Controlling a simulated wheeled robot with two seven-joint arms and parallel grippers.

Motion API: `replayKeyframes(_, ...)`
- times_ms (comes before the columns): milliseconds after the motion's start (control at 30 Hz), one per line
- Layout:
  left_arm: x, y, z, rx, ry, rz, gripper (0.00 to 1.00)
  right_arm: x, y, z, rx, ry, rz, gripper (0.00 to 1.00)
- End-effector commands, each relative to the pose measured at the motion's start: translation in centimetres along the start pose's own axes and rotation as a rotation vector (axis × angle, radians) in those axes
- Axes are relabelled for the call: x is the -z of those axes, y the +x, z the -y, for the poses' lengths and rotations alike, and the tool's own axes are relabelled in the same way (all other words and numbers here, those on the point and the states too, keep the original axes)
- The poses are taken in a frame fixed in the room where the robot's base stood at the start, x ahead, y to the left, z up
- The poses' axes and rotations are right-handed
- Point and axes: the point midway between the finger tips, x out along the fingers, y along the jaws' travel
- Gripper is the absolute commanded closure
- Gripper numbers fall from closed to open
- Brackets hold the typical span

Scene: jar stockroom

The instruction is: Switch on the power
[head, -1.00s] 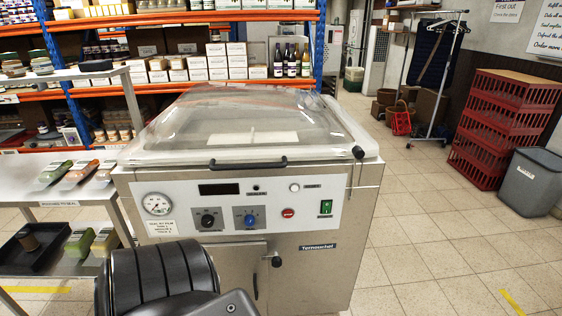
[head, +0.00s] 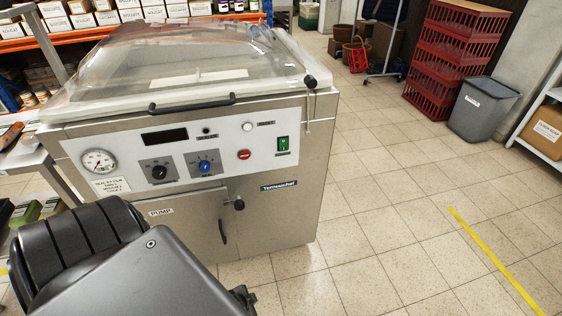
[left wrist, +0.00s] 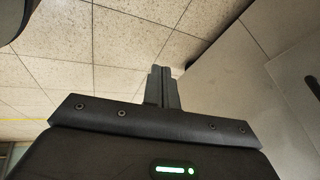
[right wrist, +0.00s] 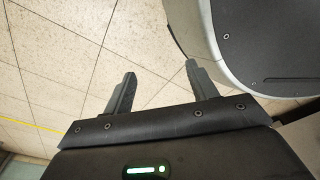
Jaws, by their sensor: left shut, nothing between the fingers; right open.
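The steel vacuum sealing machine (head: 290,225) stands at left centre in the head view, its clear domed lid (head: 200,50) down. On its front panel a green rocker switch (head: 283,143) sits at the right end. I cannot tell which way it is pressed. A red button (head: 244,154) is to its left. My left arm covers the lower left of the head view, below the panel and apart from the switch. My left gripper (left wrist: 162,87) is shut and empty, beside a pale panel in its wrist view. My right gripper (right wrist: 158,88) is open and empty above the tiled floor.
Below the panel are a cabinet door with a handle (head: 222,232) and a protruding black knob (head: 239,204). A steel table (head: 25,165) stands at the left. Red crates (head: 455,60) and a grey bin (head: 484,107) stand back right. The floor right of the machine is clear.

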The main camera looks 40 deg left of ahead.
Motion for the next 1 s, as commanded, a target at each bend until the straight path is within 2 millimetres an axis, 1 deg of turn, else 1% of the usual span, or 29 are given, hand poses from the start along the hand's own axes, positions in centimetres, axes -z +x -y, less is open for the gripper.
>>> replayKeyframes(33,4.1,0.2,4.0,0.066,0.059,-0.083,1.00,1.6,0.9,0.1,0.001,0.003,-0.017,0.42)
replayKeyframes(67,6.5,-0.5,6.3,0.106,0.101,-0.127,1.00,2.6,0.8,0.2,0.002,0.005,-0.022,0.42)
replayKeyframes(100,9.7,-1.9,9.3,0.163,0.158,-0.182,1.00,3.8,0.5,0.2,0.002,0.007,-0.030,0.42)
replayKeyframes(167,14.1,-4.8,13.5,0.254,0.247,-0.257,1.00,5.5,-0.1,0.3,0.003,0.010,-0.041,0.42)
replayKeyframes(200,16.8,-7.2,15.9,0.319,0.307,-0.302,1.00,6.6,-0.6,0.2,0.003,0.012,-0.048,0.42)
replayKeyframes(267,20.2,-11.2,18.9,0.416,0.395,-0.361,1.00,8.1,-1.4,0.2,0.003,0.015,-0.059,0.42)
replayKeyframes(300,22.1,-14.0,20.5,0.481,0.451,-0.394,1.00,8.9,-2.1,0.2,0.003,0.017,-0.064,0.42)
replayKeyframes(367,24.4,-18.1,22.2,0.573,0.530,-0.436,1.00,10.0,-3.0,0.2,0.003,0.020,-0.073,0.42)
replayKeyframes(400,25.6,-20.8,23.0,0.630,0.579,-0.457,1.00,10.6,-3.7,0.2,0.003,0.021,-0.079,0.42)
replayKeyframes(467,26.9,-24.4,23.8,0.707,0.642,-0.483,1.00,11.3,-4.6,0.2,0.003,0.023,-0.085,0.42)
replayKeyframes(500,27.6,-26.5,24.1,0.753,0.677,-0.496,1.00,11.7,-5.1,0.2,0.003,0.024,-0.088,0.42)
replayKeyframes(600,28.6,-30.4,24.3,0.838,0.744,-0.515,1.00,12.3,-6.2,0.0,0.002,0.026,-0.095,0.42)
replayKeyframes(633,28.8,-31.3,24.3,0.856,0.758,-0.519,1.00,12.4,-6.5,0.0,0.002,0.026,-0.096,0.42)
replayKeyframes(700,29.1,-32.6,24.3,0.885,0.781,-0.524,1.00,12.6,-6.9,0.0,0.002,0.027,-0.098,0.42)
replayKeyframes(767,29.2,-33.3,24.3,0.900,0.792,-0.527,1.00,12.7,-7.2,0.0,0.002,0.027,-0.098,0.42)
replayKeyframes(833,29.3,-33.6,24.3,0.905,0.796,-0.527,1.00,12.7,-7.3,0.0,0.002,0.027,-0.098,0.42)
replayKeyframes(1000,29.3,-33.6,24.3,0.904,0.795,-0.527,1.00,12.7,-7.3,0.0,0.002,0.027,-0.098,0.42)
